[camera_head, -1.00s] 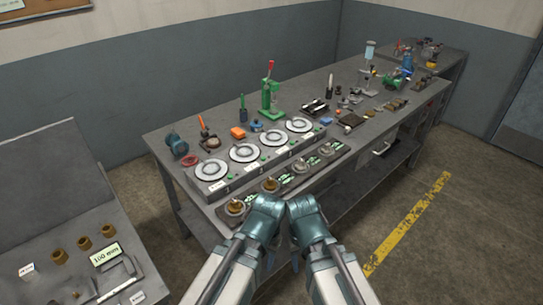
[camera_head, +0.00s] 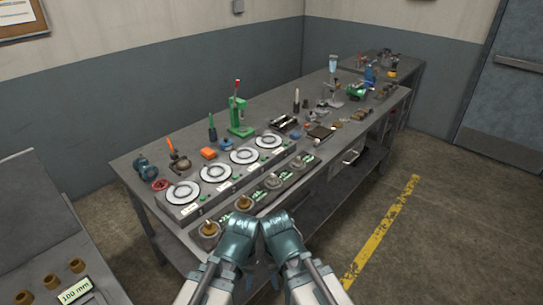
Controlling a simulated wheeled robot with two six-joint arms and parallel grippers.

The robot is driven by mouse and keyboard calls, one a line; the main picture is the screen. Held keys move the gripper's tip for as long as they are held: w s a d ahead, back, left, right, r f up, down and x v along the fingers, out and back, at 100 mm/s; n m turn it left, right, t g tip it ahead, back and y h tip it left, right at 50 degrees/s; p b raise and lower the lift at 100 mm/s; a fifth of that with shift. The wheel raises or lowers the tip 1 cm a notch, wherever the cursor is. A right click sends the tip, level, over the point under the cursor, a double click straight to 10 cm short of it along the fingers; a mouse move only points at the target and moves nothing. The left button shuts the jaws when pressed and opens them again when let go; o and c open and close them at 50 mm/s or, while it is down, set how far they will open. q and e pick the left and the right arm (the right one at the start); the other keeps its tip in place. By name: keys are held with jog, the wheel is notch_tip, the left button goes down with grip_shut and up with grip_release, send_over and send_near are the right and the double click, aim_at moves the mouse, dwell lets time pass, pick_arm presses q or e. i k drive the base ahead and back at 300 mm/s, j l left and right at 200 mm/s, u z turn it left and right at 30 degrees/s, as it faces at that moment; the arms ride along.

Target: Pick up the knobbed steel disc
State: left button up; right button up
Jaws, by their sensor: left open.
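A front strip on the long grey bench holds a row of small knobbed discs. Two look steel grey, a nearer one (camera_head: 272,182) and a farther one (camera_head: 293,165). Two others have brass-coloured knobs, at the strip's near end (camera_head: 209,229) and beside it (camera_head: 244,203). I cannot tell for certain which is the named disc.
Several white round dials (camera_head: 183,193) sit on a raised grey box behind the strip. A green press (camera_head: 240,117) and small tools stand farther back. A second table (camera_head: 40,230) is at the left. The floor right of the yellow line (camera_head: 385,232) is clear.

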aim_at(297, 164)
jog(key=i+l+z, duration=0.1)
jog(key=i+l, duration=0.4)
jog(key=l, duration=0.15)
jog(key=i+l+z, duration=0.15)
jog(key=i+l, duration=0.35)
jog(key=l, duration=0.15)
